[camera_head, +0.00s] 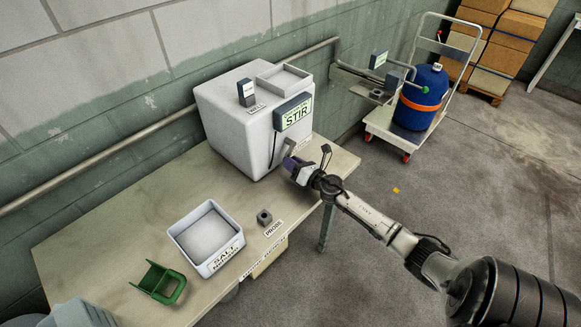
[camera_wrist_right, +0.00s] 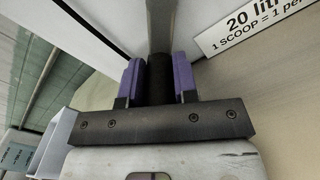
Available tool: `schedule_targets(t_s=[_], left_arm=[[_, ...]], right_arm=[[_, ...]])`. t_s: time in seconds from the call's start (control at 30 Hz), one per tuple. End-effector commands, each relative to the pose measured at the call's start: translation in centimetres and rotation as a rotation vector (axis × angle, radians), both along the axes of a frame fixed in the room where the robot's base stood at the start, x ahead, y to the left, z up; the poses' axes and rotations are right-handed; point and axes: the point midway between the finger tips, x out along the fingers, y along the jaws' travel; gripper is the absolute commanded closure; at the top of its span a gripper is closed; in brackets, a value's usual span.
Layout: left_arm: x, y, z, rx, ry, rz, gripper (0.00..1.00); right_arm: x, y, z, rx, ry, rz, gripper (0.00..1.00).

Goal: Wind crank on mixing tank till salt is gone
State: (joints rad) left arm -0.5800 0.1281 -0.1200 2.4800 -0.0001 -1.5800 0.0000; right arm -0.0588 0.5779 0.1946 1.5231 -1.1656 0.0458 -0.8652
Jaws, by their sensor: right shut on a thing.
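The mixing tank (camera_head: 230,117) is a white box at the back of the bench, with a green-lit display (camera_head: 293,113) reading STIR on its front. My right gripper (camera_head: 289,160) is at the tank's lower front, by the crank. In the right wrist view its purple fingers (camera_wrist_right: 160,78) are shut on the dark grip of the crank (camera_wrist_right: 160,25), whose grey arm runs up out of the picture. The salt tub (camera_head: 185,233), labelled SALT, holds pale grey-white material. The inside of the tank is hidden. My left gripper is not in view.
A trolley (camera_head: 377,122) with a blue drum (camera_head: 421,100) stands at the back right, before stacked boxes (camera_head: 498,45). The floor on the right is mostly clear.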

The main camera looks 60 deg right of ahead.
Motion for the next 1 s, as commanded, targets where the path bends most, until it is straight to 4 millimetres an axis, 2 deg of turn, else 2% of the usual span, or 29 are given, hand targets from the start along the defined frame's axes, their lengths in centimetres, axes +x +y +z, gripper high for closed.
schedule_targets(t_s=[0.1, 0.5, 1.0], left_arm=[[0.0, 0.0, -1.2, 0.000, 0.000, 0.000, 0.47], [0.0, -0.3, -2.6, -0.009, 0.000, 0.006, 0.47], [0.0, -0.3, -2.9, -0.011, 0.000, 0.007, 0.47]], right_arm=[[-0.1, -0.4, -0.6, -0.095, 0.013, 0.001, 0.96], [-0.2, -1.4, -1.0, -0.309, 0.046, 0.000, 0.96], [-0.3, -1.7, -1.0, -0.365, 0.053, 0.000, 0.96]])
